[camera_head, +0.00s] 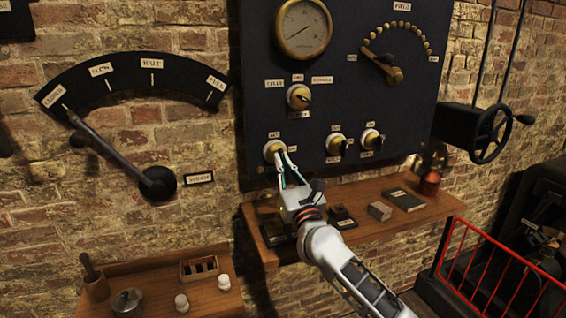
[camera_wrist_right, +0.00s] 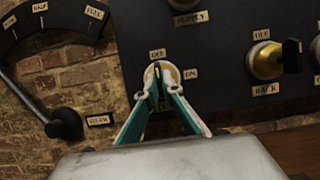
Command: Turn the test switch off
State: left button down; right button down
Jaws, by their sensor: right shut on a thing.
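A brass rotary switch (camera_head: 273,149) sits at the lower left of the dark panel (camera_head: 262,108). My right gripper (camera_head: 283,163) reaches up to it and is shut on its dark handle. In the right wrist view the gripper (camera_wrist_right: 158,92) has its green-sided fingers around the handle (camera_wrist_right: 157,70), with the brass plate (camera_wrist_right: 175,73) behind. The handle appears to point up, toward a label (camera_wrist_right: 157,54) that seems to read OFF. An ON label (camera_wrist_right: 190,74) is at the right. The fingers hide the lower part of the switch. My left gripper is not in view.
Two similar switches (camera_head: 336,144) (camera_head: 372,139) are to the right, and another (camera_head: 298,97) is above. A wooden shelf (camera_head: 385,227) with small items lies below. A large lever dial (camera_head: 160,184) is on the brick wall at left. A handwheel (camera_head: 492,134) is at right.

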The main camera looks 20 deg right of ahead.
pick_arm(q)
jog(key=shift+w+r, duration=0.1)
pick_arm(e)
jog(key=shift+f, duration=0.1)
jog(key=c, duration=2.2)
grip_release()
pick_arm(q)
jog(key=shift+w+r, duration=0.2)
pick_arm(e)
jog(key=v, duration=1.2)
